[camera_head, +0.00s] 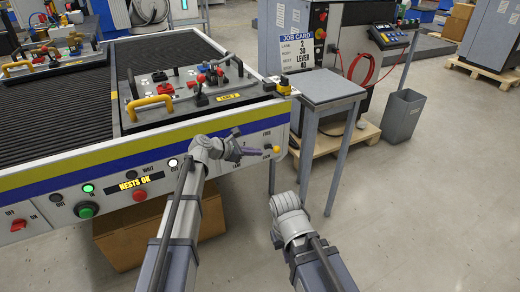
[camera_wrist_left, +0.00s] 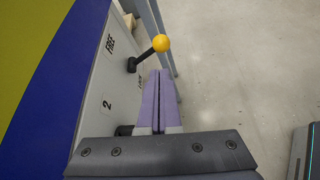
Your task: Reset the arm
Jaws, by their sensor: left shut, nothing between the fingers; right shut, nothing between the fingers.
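My left gripper (camera_head: 262,153) is in front of the tray bench's front panel, with its purple fingers pointing right. In the left wrist view its fingers (camera_wrist_left: 161,75) are together, with nothing between them. A short black lever with a yellow knob (camera_head: 276,149) sticks out of the panel just beyond the fingertips; the knob also shows in the left wrist view (camera_wrist_left: 161,43), apart from the fingers. The word FREE is printed by it. My right arm's wrist shows low in the head view, right of the left arm; its fingers do not show.
A fixture tray (camera_head: 200,110) with handles and clamps lies on the ribbed conveyor (camera_head: 60,115). A small grey-topped stand (camera_head: 327,88) is to the right, with a grey bin (camera_head: 402,115) beyond it. A cardboard box (camera_head: 125,238) is under the bench. Floor at right is clear.

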